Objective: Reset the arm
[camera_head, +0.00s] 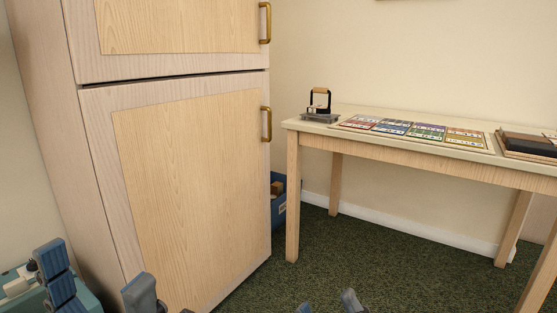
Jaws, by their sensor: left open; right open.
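My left gripper (165,303) shows at the bottom edge, left of centre, in front of the wooden cabinet. Only its grey-blue fingertips are visible, spread apart with nothing between them. My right gripper (328,305) shows at the bottom edge, right of centre, over the dark green carpet. Its two fingertips are apart and empty.
A tall wooden cabinet (185,190) with closed doors stands at left. A table (400,146) at right holds a metal device (320,108), colourful cards (425,132) and a dark book-like item (528,144). A blue bin (278,208) stands behind. A teal container (88,298) is lower left. Carpet (400,275) is clear.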

